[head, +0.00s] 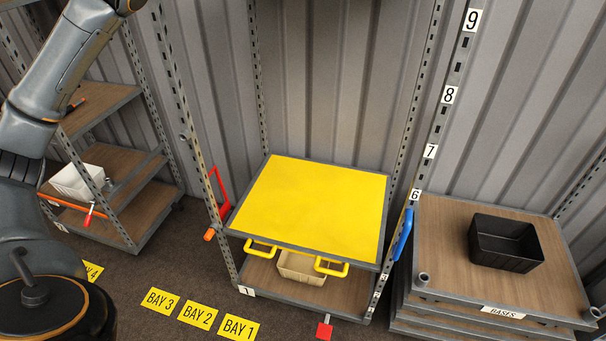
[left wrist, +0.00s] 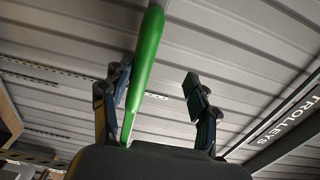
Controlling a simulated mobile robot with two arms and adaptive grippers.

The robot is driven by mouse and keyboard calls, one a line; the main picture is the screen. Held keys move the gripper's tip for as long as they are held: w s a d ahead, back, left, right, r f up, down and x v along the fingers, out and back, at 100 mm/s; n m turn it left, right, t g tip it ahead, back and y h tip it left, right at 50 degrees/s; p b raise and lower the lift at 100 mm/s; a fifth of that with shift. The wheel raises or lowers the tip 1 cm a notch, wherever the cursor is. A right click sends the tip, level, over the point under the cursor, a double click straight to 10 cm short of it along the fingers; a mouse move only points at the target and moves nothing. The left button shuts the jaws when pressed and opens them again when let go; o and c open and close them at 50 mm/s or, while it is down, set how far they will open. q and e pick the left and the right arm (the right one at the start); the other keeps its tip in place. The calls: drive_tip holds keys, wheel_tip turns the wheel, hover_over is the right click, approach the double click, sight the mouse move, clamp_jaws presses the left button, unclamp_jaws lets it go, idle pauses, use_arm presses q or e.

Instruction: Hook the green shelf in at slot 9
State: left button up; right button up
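The slot 9 label (head: 471,20) is at the top of the slotted right upright, above labels 8, 7 and 6. No green shelf shows in the head view. In the left wrist view a long green bar (left wrist: 146,65) runs up beside the left finger; whether it belongs to the green shelf I cannot tell. My left gripper (left wrist: 160,90) has its fingers spread apart, and I cannot tell whether it touches the bar. My left arm stands at the left of the head view, its gripper out of frame. My right gripper is not in view.
A yellow shelf (head: 310,210) with two yellow handles sits low in the middle bay, over a beige bin (head: 300,268). A red handle (head: 219,192) and a blue handle (head: 403,234) flank it. A black bin (head: 505,243) stands on the stacked bases at right. Above the yellow shelf is open.

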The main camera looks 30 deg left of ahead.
use_arm(q)
drive_tip(key=b+v, duration=0.3)
drive_tip(key=v, duration=0.4)
drive_tip(key=shift+r, duration=0.2)
drive_tip(key=shift+w, duration=0.1)
drive_tip(key=shift+s+d+r, duration=0.1)
drive_tip(key=shift+s, duration=0.1)
